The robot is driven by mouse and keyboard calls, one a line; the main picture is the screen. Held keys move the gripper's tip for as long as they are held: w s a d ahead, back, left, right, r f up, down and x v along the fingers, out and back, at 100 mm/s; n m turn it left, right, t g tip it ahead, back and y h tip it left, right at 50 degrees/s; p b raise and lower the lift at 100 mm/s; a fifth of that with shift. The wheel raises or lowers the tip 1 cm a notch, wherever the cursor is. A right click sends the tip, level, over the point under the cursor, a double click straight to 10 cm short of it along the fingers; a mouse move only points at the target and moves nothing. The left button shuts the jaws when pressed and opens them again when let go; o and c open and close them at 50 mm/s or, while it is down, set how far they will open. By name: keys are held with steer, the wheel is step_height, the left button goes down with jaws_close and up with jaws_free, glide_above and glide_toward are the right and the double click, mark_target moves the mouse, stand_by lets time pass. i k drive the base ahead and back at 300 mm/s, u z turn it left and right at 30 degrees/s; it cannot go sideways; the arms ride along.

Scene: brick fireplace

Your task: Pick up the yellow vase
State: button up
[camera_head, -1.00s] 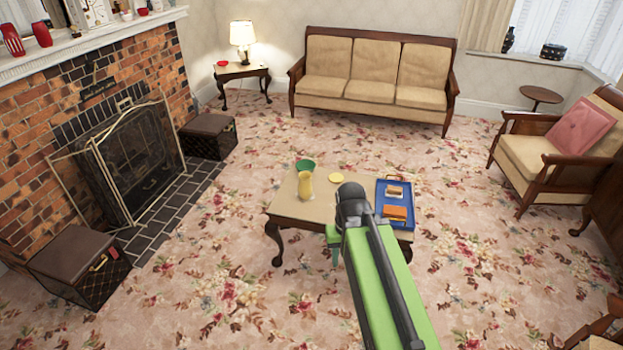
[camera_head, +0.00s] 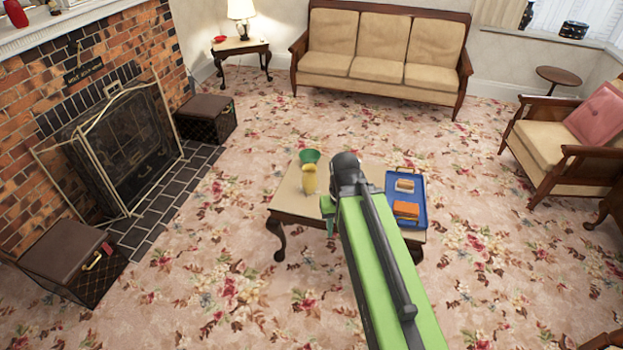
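The yellow vase (camera_head: 309,180) stands upright on the left part of the low coffee table (camera_head: 290,203), just in front of a green bowl or cup (camera_head: 310,156). My green and black arm reaches in from the bottom right over the table. My gripper (camera_head: 328,212) shows only in part as a teal-green piece at the arm's far end, to the right of the vase and apart from it in the picture. The arm hides the rest of it, so its opening is not visible.
A blue tray (camera_head: 419,216) with an orange item (camera_head: 406,210) and a sandwich-like item (camera_head: 405,186) lies on the table's right side. A sofa (camera_head: 380,60) is behind, an armchair (camera_head: 545,150) right, the fireplace screen (camera_head: 125,145) left. Floral carpet around the table is open.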

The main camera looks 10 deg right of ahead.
mark_target(310, 180)
steer(key=k, duration=0.65)
steer(key=u, duration=0.6)
steer(key=i, duration=1.15)
steer(key=u, duration=0.5)
steer(key=i, duration=2.1)
steer(key=z, duration=0.6)
steer(key=k, duration=0.9)
steer(key=z, duration=0.2)
steer(key=i, duration=0.95)
steer(key=u, duration=0.1)
